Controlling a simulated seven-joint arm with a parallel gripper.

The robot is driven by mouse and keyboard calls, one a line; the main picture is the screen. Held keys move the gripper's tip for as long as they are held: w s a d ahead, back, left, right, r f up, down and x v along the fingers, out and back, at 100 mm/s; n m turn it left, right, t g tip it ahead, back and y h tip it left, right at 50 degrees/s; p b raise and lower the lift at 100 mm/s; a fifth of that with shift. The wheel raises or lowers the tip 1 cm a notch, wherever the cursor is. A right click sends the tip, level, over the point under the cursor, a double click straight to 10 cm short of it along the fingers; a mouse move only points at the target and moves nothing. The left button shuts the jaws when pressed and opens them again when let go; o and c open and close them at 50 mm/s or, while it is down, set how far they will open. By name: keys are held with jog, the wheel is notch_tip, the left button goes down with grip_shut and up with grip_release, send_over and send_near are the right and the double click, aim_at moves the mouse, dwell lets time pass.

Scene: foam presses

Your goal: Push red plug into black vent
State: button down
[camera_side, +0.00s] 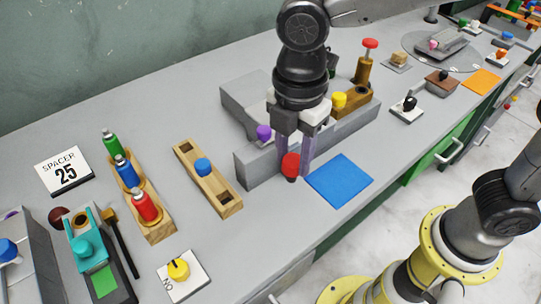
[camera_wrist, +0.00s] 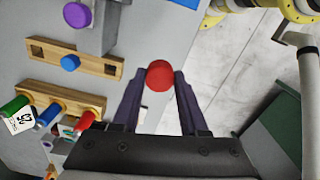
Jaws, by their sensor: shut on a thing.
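The red plug (camera_side: 291,163) has a rounded red top and a dark lower end. My gripper (camera_side: 295,170) is shut on it, with the plug between the tips of its two purple fingers. In the wrist view the red plug (camera_wrist: 160,76) shows as a red disc between the fingertips (camera_wrist: 158,82). The plug is in front of the long grey block (camera_side: 258,165) and left of the blue mat (camera_side: 339,181). I cannot tell how far its lower end is from the counter. I cannot make out a black vent for certain; my gripper hides part of the grey block.
A wooden board (camera_side: 187,153) with a blue knob (camera_side: 203,166) and dark square holes lies to the left. A purple knob (camera_side: 264,132) and a yellow knob (camera_side: 339,99) stand close to my gripper. A black-knobbed pad (camera_side: 407,108) is to the right. The counter's front edge is near.

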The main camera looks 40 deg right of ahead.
jog(key=shift+s+d+r+n, duration=0.15)
jog(key=shift+s+d+n, duration=0.15)
jog(key=shift+n, duration=0.3)
jog(key=shift+w+r+n, duration=0.25)
jog(key=shift+r+n, duration=0.1)
jog(key=shift+n, duration=0.65)
jog(key=w+d+r+n, duration=0.1)
jog(key=w+d, duration=0.5)
jog(key=d, duration=0.2)
jog(key=w+d+r, duration=0.1)
jog(key=w+d, duration=0.5)
jog(key=d, duration=0.3)
jog(key=d+m, duration=0.4)
jog(key=d, duration=1.4)
jog(key=shift+w+d, duration=0.25)
jog(key=shift+w, duration=0.15)
jog(key=shift+f, duration=0.1)
jog(key=shift+f, duration=2.8)
jog(key=shift+f, duration=1.95)
